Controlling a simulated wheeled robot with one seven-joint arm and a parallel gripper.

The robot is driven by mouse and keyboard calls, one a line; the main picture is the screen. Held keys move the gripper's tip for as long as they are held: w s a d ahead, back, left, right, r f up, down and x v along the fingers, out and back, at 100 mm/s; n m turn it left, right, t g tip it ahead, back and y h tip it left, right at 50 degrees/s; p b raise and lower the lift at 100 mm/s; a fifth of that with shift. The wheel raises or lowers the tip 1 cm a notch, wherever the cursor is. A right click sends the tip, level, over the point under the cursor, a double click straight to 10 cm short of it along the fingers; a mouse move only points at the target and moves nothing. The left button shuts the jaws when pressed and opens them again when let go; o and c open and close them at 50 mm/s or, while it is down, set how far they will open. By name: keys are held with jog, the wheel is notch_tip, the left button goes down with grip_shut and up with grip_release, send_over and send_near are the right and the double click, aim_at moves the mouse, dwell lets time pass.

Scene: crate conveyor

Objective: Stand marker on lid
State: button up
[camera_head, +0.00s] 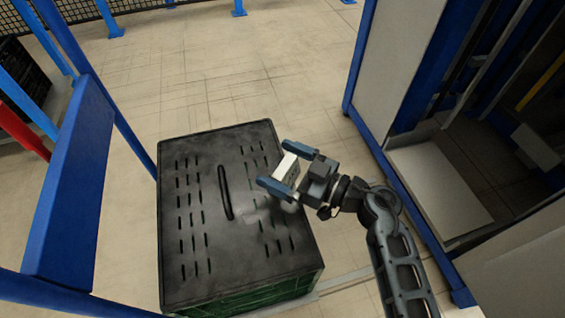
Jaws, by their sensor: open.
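A black slotted lid (205,240) lies flat on a green crate (262,298) in the middle of the view. A dark elongated shape runs along the lid's middle. My gripper (279,175) is over the lid's right side, its two blue-grey fingers apart. A small pale block (286,168), which looks like the marker, is between the fingers. The fingers partly hide it. I cannot tell whether its base touches the lid or whether either finger touches it.
A blue panel (72,190) on blue posts stands left of the crate. A white and blue cabinet frame (398,70) stands on the right, close to my arm. The tiled floor (235,65) behind the crate is clear.

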jog(key=shift+r, duration=0.15)
jog(key=p+v, duration=0.3)
jog(key=v, duration=0.9)
